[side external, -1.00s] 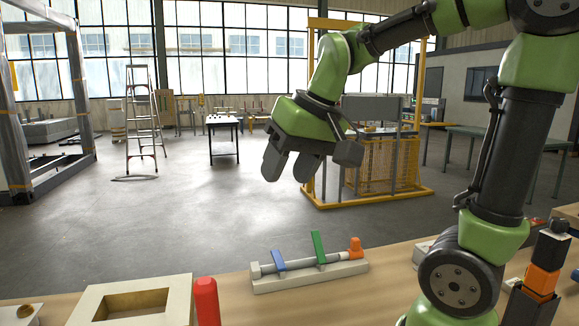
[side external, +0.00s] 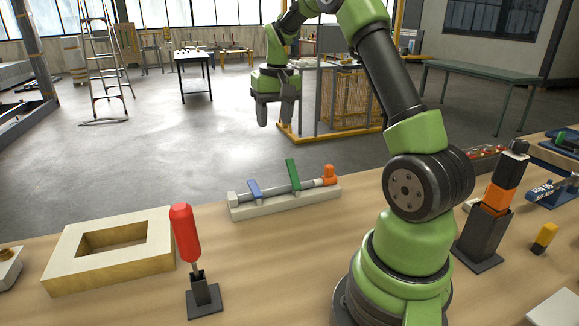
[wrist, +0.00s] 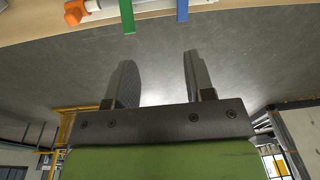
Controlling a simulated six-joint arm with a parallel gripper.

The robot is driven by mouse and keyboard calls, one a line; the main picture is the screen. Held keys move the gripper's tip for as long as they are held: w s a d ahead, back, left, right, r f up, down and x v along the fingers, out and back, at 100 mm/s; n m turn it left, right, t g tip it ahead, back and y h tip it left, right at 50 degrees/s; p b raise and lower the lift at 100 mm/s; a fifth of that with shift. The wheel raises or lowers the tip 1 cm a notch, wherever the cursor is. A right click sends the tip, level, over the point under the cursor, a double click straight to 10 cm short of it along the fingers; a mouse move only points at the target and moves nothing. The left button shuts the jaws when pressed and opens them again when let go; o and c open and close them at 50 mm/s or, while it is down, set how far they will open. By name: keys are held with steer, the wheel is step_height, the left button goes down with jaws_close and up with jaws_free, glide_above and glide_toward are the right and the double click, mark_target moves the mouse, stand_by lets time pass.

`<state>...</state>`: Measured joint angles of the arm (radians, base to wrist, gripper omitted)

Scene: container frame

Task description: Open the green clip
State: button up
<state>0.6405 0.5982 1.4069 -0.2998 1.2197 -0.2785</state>
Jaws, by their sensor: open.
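The green clip (side external: 292,174) is a thin lever standing up, slightly tilted, on a pale block (side external: 285,205) that carries a grey rod-like part (side external: 275,193). A blue clip (side external: 255,189) stands to its left, and an orange end piece (side external: 329,174) is at the right end. My gripper (side external: 275,119) is open and empty, pointing down, above and apart from the clips. In the wrist view my gripper's fingers (wrist: 158,62) are spread over grey floor. The green clip (wrist: 127,16) and blue clip (wrist: 182,10) show at the top edge there, partly cut off.
A wooden frame (side external: 65,256) with a rectangular opening lies at the left. A red-handled tool (side external: 186,232) stands upright in a dark holder (side external: 205,299). A black-and-orange device (side external: 490,205) stands at the right. The bench between these is mostly clear.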

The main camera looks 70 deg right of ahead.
steer(key=g, duration=0.1)
glide_above(290, 161)
steer(key=shift+m, duration=0.4)
step_height(290, 161, down, 6)
steer(key=shift+f, duration=0.1)
step_height(290, 161, down, 10)
steer(key=shift+r, duration=0.2)
steer(key=shift+c, duration=0.5)
jaws_close()
